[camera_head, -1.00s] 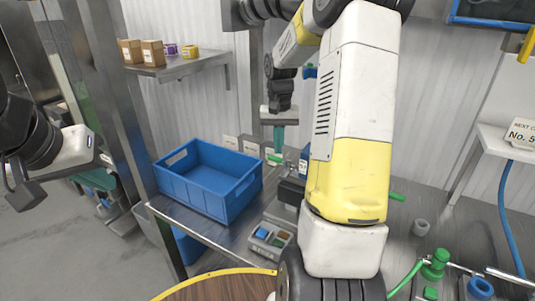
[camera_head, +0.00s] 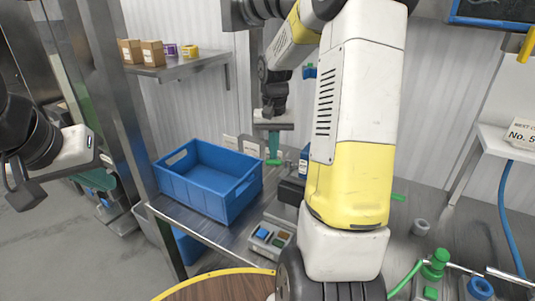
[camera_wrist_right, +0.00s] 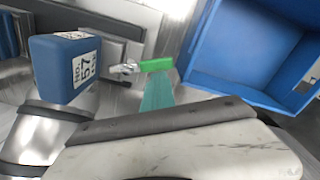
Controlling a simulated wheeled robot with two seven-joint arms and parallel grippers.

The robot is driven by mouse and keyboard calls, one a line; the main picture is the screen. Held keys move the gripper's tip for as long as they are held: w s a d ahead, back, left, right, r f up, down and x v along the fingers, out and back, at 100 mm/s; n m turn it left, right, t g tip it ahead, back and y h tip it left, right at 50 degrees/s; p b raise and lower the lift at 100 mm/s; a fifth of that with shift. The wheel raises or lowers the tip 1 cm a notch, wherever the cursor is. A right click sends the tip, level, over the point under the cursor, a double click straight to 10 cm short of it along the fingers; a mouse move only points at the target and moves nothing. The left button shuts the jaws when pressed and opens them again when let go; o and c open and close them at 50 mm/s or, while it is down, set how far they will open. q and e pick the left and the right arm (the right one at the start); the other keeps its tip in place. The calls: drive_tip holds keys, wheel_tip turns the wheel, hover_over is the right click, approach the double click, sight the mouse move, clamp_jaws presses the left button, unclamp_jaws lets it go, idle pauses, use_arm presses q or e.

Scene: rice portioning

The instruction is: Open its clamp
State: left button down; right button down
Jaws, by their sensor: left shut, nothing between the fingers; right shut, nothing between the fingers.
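A small green handle (camera_wrist_right: 156,64) on a metal fitting, apparently the clamp, sits beside a blue block (camera_wrist_right: 66,68) labelled "No. 57" in the right wrist view. In the head view the green handle (camera_head: 273,162) shows just below my right gripper (camera_head: 273,146). My right gripper's teal fingers (camera_wrist_right: 158,93) are shut and empty, pointing down close to the handle. I cannot tell whether they touch it. The clamp's far side is hidden. My left gripper (camera_head: 20,188) is shut and empty at the far left, away from the bench.
An open blue crate (camera_head: 205,200) stands on the metal bench left of my right gripper. A small box with coloured buttons (camera_head: 270,238) lies in front. A round wooden top (camera_head: 225,288) is nearest.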

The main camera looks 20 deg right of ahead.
drive_tip(key=shift+s+a, duration=0.35)
drive_tip(key=shift+a, duration=0.05)
drive_tip(key=shift+s, duration=0.1)
drive_tip(key=shift+s+a, duration=0.25)
drive_tip(key=shift+s, duration=0.25)
drive_tip(key=shift+s+a, duration=0.2)
drive_tip(key=shift+s, duration=0.25)
wheel_tip(320, 180, up, 7)
drive_tip(key=s, duration=0.1)
drive_tip(key=shift+a, duration=0.35)
